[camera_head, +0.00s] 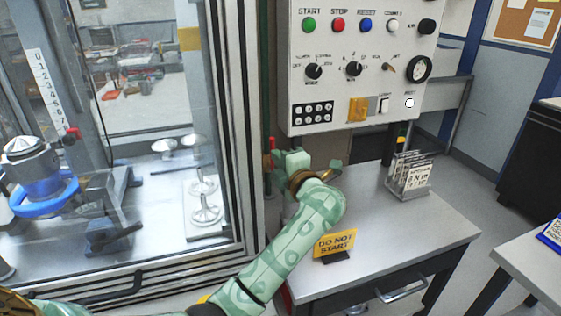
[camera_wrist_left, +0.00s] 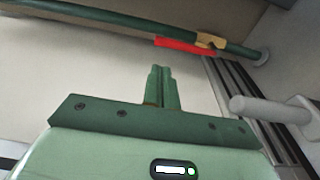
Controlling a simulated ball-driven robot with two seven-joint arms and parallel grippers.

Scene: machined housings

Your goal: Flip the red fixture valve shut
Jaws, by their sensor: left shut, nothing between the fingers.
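The red valve lever (camera_wrist_left: 185,44) lies nearly along a green pipe (camera_wrist_left: 110,27), beside a brass valve body (camera_wrist_left: 209,41), in the left wrist view. In the head view the red lever (camera_head: 271,146) shows as a small upright strip by the cabinet's right edge, partly hidden by my gripper. My left gripper (camera_head: 272,163) is beside it; its fingers (camera_wrist_left: 162,87) are together and empty. In the wrist view a gap shows between the fingertips and the lever. My right gripper is in neither view.
The glass-fronted machine cabinet (camera_head: 240,130) stands left of my gripper. A control panel (camera_head: 350,75) hangs above a grey bench (camera_head: 400,235) with a yellow "DO NOT START" sign (camera_head: 335,243) and a card rack (camera_head: 408,178). A light grey handle (camera_wrist_left: 270,109) is at right in the wrist view.

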